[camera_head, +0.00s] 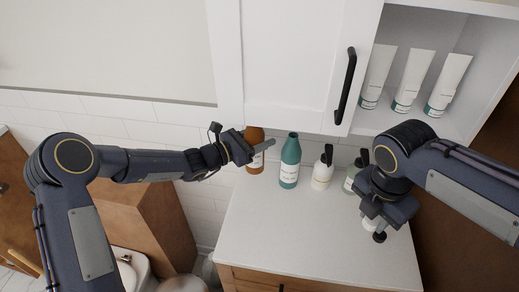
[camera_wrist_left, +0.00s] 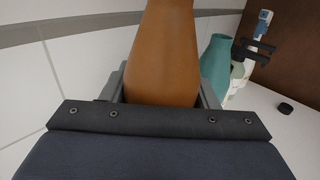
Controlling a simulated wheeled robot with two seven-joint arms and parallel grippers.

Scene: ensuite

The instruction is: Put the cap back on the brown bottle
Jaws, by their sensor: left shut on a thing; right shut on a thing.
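The brown bottle (camera_head: 255,153) stands at the back left of the counter, its top hidden by the cabinet in the head view. My left gripper (camera_head: 262,147) is shut around it, and the bottle's body (camera_wrist_left: 163,60) fills the middle of the left wrist view. A small black cap (camera_head: 379,238) shows at the tips of my right gripper (camera_head: 374,226), over the right part of the counter. The right gripper points down and is shut on the cap, though its grip is small and partly hidden. In the left wrist view the cap (camera_wrist_left: 284,108) appears against the white counter.
A teal bottle (camera_head: 290,163) stands right of the brown one, then a white pump bottle (camera_head: 322,174) and a pale green one (camera_head: 350,180). Three white tubes (camera_head: 410,82) stand on the shelf above. The cabinet door (camera_head: 295,65) overhangs the counter's back. The front counter (camera_head: 310,235) is clear.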

